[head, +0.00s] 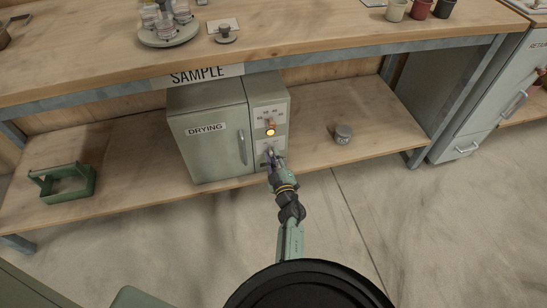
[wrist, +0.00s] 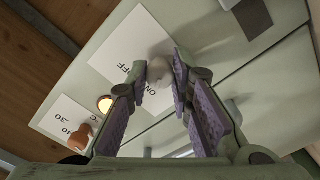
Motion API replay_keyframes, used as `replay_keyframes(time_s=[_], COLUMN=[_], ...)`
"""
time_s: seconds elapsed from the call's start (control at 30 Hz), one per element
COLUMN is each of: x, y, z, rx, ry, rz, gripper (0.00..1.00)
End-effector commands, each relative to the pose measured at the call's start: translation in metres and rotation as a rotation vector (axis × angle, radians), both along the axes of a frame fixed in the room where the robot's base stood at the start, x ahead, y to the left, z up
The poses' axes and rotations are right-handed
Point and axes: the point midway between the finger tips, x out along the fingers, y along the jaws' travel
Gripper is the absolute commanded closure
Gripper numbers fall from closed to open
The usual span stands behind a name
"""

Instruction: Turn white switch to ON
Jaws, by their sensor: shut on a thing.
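The white switch (wrist: 160,72) is a small rounded pale knob on a white plate (wrist: 132,45) marked OFF and ON, on the front of the grey-green drying cabinet (head: 213,145). My gripper (wrist: 163,76) has its purple-padded fingertips shut on the switch, one on each side. In the head view my gripper (head: 272,160) reaches the lower part of the cabinet's right-hand panel and hides most of the switch. Which mark the switch points to cannot be told.
A lit orange lamp (head: 270,131) and an orange-brown dial (wrist: 80,138) sit above the switch on the panel. The cabinet door has a handle (head: 242,147). The worktop (head: 310,42) overhangs.

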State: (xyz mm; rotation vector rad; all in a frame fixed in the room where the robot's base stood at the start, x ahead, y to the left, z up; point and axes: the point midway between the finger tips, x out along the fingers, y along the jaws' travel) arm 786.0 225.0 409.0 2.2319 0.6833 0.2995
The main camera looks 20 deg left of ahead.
Motion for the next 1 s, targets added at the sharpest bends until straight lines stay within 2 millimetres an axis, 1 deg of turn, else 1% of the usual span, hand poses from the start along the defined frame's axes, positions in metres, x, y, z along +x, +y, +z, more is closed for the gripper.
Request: replay_keyframes(time_s=[0.53, 0.57, 0.87, 1.0], x=[-0.0003, -0.0003, -0.0002, 0.0000], y=[-0.0001, -0.0001, -0.0001, -0.0001], z=[-0.0001, -0.0001, -0.0001, -0.0001], rx=[-0.022, -0.022, -0.022, -0.022], ry=[-0.015, -0.015, -0.015, -0.015], rz=[0.000, 0.000, 0.000, 0.000], gripper=[1.00, 0.79, 0.59, 0.59])
